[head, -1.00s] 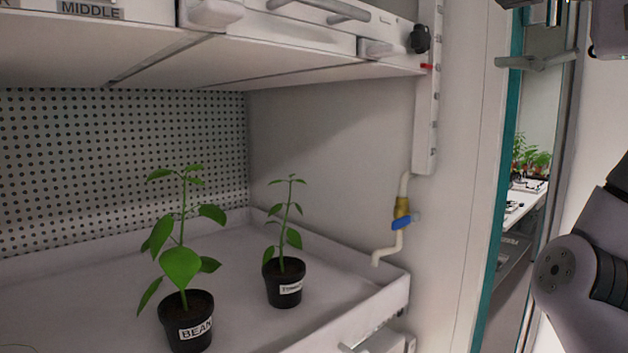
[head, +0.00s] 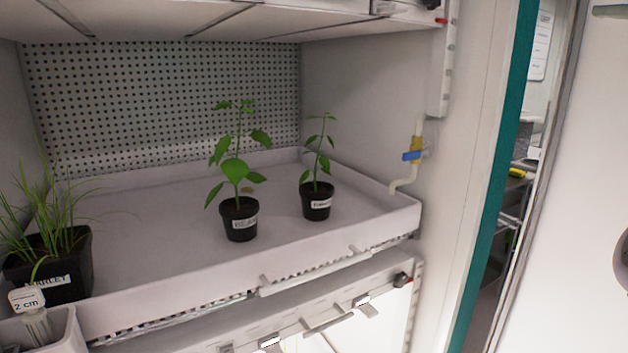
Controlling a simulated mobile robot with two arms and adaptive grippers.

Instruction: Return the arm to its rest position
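Neither gripper shows in the head view now. A small grey piece, which looks like part of my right arm, sits at the right edge of the picture. Inside the chamber, a bean plant (head: 239,219) in a labelled black pot stands on the white tray (head: 150,215). A second, smaller potted plant (head: 316,202) stands to its right on the same tray; its label is too small to read for sure.
A pot labelled barley (head: 62,268) stands at the tray's left end. A white container with a "2 cm" tag (head: 27,299) is at the lower left. A tap with a blue handle (head: 412,156) juts from the wall. A teal door edge (head: 497,190) stands at right.

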